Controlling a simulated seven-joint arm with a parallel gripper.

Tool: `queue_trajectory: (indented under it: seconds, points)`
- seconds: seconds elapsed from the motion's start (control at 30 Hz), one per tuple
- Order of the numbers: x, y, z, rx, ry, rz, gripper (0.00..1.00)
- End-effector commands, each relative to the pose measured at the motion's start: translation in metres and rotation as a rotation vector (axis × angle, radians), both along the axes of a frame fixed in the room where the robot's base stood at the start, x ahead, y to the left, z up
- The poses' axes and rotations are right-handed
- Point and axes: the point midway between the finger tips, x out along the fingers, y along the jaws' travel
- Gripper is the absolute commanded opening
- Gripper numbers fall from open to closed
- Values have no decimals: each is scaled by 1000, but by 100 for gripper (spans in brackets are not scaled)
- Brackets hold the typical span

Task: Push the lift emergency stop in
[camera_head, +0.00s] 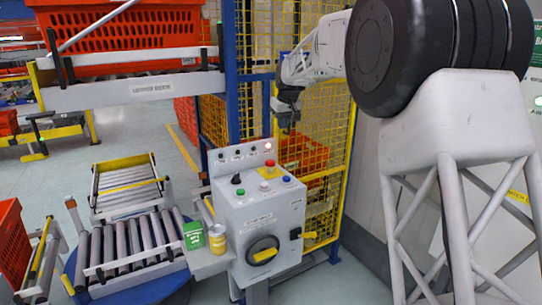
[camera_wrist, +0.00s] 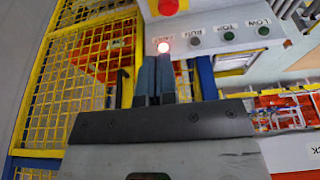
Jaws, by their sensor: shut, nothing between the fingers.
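The emergency stop is a red mushroom button on a yellow base (camera_head: 269,170), on the sloping top of a grey control box (camera_head: 262,220). In the wrist view, the red button (camera_wrist: 168,6) is cut off by the top edge. I cannot tell whether it is in or out. My gripper (camera_head: 285,129) hangs above and behind the box's raised lamp panel, apart from the button. In the wrist view my gripper's dark fingers (camera_wrist: 155,60) are together and empty, near a glowing lamp (camera_wrist: 164,47).
The lamp panel (camera_head: 239,153) stands up behind the buttons. The box top also carries a black knob, a green, a white and a blue button. A yellow mesh fence (camera_head: 335,130) and blue post stand behind. A green box (camera_head: 193,235) and yellow can (camera_head: 217,238) sit on a side shelf.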

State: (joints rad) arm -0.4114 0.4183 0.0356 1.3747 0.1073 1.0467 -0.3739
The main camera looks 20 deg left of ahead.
Motion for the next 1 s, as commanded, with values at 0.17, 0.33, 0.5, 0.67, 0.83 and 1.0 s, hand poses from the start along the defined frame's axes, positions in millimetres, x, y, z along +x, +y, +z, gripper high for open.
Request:
queue_trajectory:
  seconds: [0.17, 0.33, 0.5, 0.67, 0.83, 1.0]
  points:
    - [13, 23, -9, 1, -2, 28, 0]
    - [19, 33, -13, 2, -4, 39, 0]
    - [20, 35, -14, 2, -3, 41, 0]
    - [20, 35, -14, 2, -3, 41, 0]
    - [20, 35, -15, 2, -3, 41, 0]
    - [22, 36, -22, 2, -3, 41, 0]
